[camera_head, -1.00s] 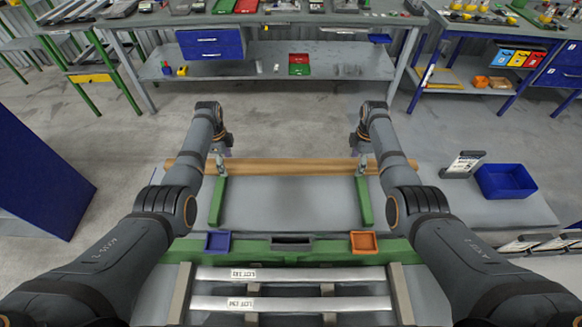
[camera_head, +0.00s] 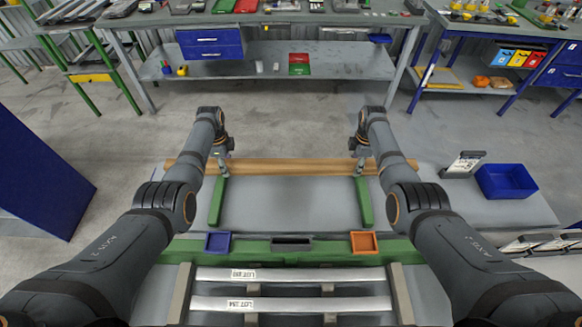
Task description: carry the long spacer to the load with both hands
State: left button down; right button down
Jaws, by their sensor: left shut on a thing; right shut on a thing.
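The long spacer (camera_head: 290,167) is a brown wooden bar lying left to right across the far part of the runout table, over the far ends of two green arms. My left gripper (camera_head: 222,166) is shut on the spacer left of its middle. My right gripper (camera_head: 360,165) is shut on it right of its middle. The fingertips are small and partly hidden at the wood. The load appears to be the two long metal bars (camera_head: 290,304) with white lot labels, lying nearer me across grey bearers (camera_head: 179,292).
A green beam (camera_head: 330,257) lies between spacer and load, with a blue bin (camera_head: 217,242), a dark tray (camera_head: 291,243) and an orange bin (camera_head: 364,243) along it. A larger blue bin (camera_head: 506,181) and a sign holder (camera_head: 464,164) stand at right. The grey tabletop (camera_head: 290,205) between the green arms is bare.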

pick_arm(q)
jog(key=shift+r, duration=0.1)
pick_arm(e)
jog(key=shift+r, duration=0.15)
